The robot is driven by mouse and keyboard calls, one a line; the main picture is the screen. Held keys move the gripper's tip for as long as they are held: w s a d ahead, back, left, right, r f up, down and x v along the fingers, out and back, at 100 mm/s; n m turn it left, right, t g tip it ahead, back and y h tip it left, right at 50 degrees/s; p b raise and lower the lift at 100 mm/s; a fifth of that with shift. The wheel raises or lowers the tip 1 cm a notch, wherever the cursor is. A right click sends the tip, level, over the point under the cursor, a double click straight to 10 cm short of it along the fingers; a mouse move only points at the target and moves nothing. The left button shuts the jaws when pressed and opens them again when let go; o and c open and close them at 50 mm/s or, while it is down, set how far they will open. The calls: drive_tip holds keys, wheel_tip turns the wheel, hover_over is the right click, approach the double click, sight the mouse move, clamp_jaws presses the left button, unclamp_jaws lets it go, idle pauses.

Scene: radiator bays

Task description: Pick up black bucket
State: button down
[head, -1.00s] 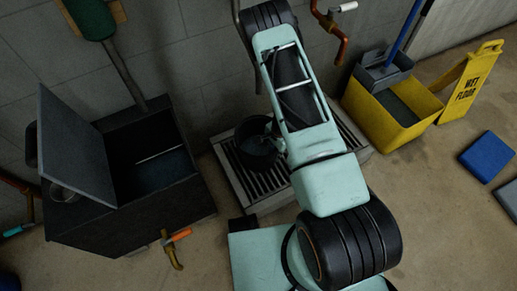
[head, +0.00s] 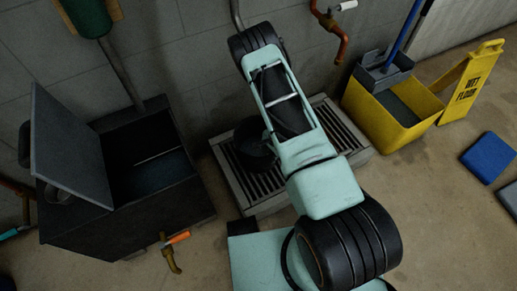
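The black bucket (head: 250,152) stands on the slatted grate of a low grey platform (head: 238,186) against the wall. My own arm crosses in front of it and covers its right side. Its inside is too dark to make out. My gripper is hidden behind my arm, so I cannot see whether it touches the bucket.
A dark open-lidded box (head: 160,215) stands left of the platform, with an orange-handled tap (head: 172,250) at its front. A yellow mop bucket (head: 385,115) and a wet floor sign (head: 468,85) stand right. A blue pad (head: 487,157) lies on the floor.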

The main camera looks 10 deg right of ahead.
idle(0.4)
drive_tip(key=shift+w+r, duration=0.1)
drive_tip(key=shift+w, duration=0.05)
drive_tip(key=shift+r, duration=0.15)
drive_tip(key=shift+r, duration=0.25)
wheel_tip(320, 180, up, 3)
drive_tip(key=shift+f+p, duration=0.15)
drive_tip(key=shift+p, duration=0.55)
drive_tip(key=s+r+b, duration=0.1)
drive_tip(key=s+r, duration=0.8)
drive_tip(key=s, duration=0.5)
drive_tip(key=shift+d+r, duration=0.25)
